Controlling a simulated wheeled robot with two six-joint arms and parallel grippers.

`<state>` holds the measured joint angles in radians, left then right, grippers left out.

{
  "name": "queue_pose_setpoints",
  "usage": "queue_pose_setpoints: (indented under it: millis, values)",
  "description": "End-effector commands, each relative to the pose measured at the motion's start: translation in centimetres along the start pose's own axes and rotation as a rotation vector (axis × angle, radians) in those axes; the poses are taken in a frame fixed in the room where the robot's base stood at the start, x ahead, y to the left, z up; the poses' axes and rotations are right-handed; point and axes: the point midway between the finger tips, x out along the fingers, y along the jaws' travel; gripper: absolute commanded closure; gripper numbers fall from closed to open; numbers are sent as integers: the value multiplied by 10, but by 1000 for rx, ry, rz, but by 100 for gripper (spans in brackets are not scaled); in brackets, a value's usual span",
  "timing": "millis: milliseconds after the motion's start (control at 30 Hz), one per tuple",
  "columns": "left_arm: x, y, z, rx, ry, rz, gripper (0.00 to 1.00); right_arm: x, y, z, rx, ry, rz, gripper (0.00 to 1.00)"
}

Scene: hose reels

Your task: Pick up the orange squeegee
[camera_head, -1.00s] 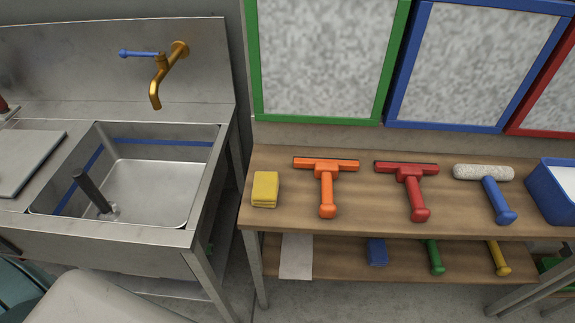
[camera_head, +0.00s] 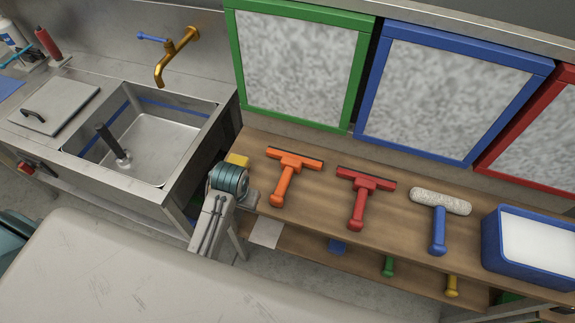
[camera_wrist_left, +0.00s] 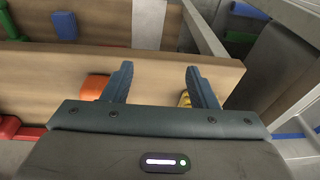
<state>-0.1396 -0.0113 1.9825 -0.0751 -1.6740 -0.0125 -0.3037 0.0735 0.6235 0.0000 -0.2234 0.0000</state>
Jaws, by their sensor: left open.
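The orange squeegee (camera_head: 290,172) lies on the upper wooden shelf, its black-edged head toward the wall and its handle toward the front edge. My left arm's end stands at the shelf's left end, left of the squeegee handle and apart from it. My left gripper (camera_wrist_left: 158,72) is open and empty in the left wrist view, its fingers over the shelf's front edge. An orange piece (camera_wrist_left: 93,87), likely the squeegee's handle end, shows beside one finger, partly hidden by the gripper. My right gripper is not in view.
A yellow sponge (camera_head: 238,160) is partly hidden behind my left arm. A red squeegee (camera_head: 361,196), a blue-handled roller (camera_head: 439,220) and a blue bin (camera_head: 490,245) lie to the right. A metal sink (camera_head: 150,150) is at left. A lower shelf holds several tools.

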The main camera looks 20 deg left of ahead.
Motion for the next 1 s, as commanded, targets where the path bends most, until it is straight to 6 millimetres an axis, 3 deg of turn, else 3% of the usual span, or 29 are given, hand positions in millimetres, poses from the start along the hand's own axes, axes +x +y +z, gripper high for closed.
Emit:
queue_pose_setpoints:
  millis: [100,367,700,867,1000]
  values:
    - [-17,7,-23,-7,-14,9,47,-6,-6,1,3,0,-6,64]
    - [-24,28,-74,-9,-63,32,47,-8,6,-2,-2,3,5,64]
    - [-44,72,-163,27,-148,63,47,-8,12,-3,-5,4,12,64]
    - [-46,81,-176,38,-168,67,47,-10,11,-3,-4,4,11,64]
    - [-28,83,-172,39,-174,66,47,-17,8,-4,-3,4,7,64]
